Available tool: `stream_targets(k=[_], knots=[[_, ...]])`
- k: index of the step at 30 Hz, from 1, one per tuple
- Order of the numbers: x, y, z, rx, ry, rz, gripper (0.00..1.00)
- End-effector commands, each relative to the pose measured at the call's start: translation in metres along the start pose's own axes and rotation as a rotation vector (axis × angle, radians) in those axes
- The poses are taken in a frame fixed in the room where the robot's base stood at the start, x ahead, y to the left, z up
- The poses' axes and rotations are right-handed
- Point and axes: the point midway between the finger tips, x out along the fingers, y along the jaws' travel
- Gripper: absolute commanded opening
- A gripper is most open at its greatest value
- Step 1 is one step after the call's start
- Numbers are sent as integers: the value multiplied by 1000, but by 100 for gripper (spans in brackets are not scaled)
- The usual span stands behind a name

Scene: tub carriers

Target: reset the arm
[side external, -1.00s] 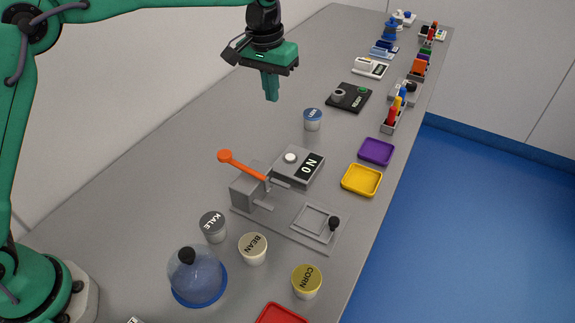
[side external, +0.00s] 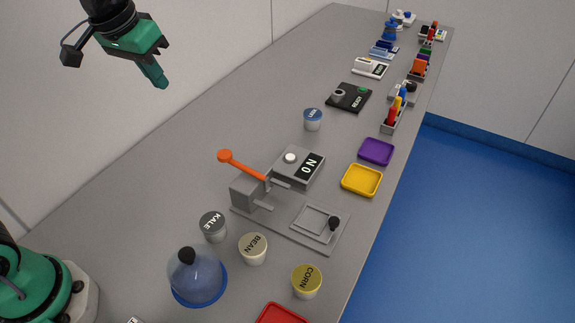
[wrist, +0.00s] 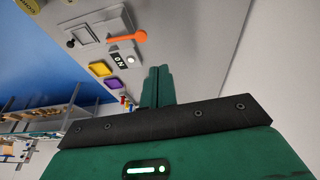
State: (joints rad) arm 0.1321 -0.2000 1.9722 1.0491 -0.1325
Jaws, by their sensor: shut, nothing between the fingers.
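My gripper (side external: 158,82) is green and hangs in the air at the upper left in the side view, well above the bench. Its fingers are shut together with nothing between them and point down to the right. In the wrist view the shut fingers (wrist: 157,86) show at the middle. Nothing touches the gripper.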

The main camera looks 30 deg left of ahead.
Motion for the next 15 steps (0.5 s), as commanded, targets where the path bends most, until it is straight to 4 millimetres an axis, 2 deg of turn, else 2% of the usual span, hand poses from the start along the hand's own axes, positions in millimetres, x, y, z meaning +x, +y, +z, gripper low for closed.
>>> stream_targets(k=[7, 15], knots=[[-11, -22, 51, 1, 65, -10, 0], [-9, -39, 105, 5, 129, -25, 0]])
